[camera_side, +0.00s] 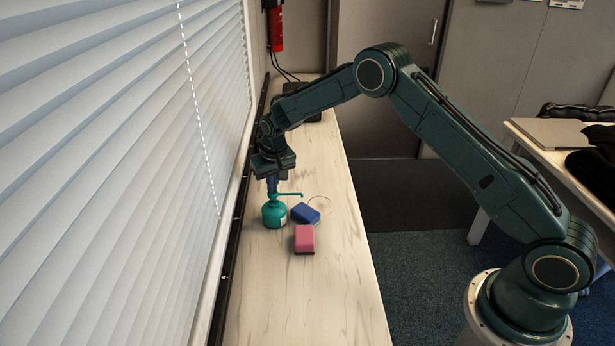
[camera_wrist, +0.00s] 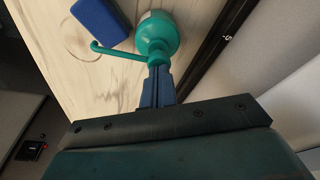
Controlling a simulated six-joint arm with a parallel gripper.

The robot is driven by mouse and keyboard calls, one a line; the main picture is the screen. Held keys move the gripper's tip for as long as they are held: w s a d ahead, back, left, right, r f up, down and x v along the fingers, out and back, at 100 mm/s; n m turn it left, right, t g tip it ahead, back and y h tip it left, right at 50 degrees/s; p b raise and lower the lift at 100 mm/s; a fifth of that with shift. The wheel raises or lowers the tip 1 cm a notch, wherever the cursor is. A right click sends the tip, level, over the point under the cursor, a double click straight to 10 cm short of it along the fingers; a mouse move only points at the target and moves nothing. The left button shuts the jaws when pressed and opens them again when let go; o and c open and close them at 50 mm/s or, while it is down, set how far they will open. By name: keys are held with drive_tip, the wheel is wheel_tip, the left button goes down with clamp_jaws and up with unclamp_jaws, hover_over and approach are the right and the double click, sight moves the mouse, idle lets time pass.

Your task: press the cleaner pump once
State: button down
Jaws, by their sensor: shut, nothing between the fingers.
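The cleaner pump (camera_side: 274,214) is a squat teal bottle with a thin spout pointing right. It stands upright on the pale wooden sill. In the wrist view the teal bottle (camera_wrist: 158,30) is at the top centre, its spout reaching left. My gripper (camera_side: 273,187) points down with its blue fingers shut and empty, right above the pump's head. In the wrist view the closed fingertips (camera_wrist: 159,70) are at the pump head; I cannot tell whether they touch it.
A blue sponge (camera_side: 305,214) and a pink sponge (camera_side: 305,238) lie close to the pump's right. Window blinds (camera_side: 120,150) rise along the left of the sill (camera_side: 300,310). The sill's near end is clear. A red extinguisher (camera_side: 276,30) hangs at the back.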

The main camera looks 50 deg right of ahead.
drive_tip(key=shift+w+v, duration=0.2)
drive_tip(key=shift+v, duration=0.85)
drive_tip(key=shift+r, duration=0.1)
drive_tip(key=shift+w+v, duration=0.2)
drive_tip(key=shift+v, duration=0.75)
drive_tip(key=shift+w+v, duration=0.2)
drive_tip(key=shift+v, duration=0.75)
drive_tip(key=shift+w+v, duration=0.2)
drive_tip(key=shift+v, duration=0.75)
drive_tip(key=shift+d+r, duration=0.2)
drive_tip(key=shift+r, duration=0.05)
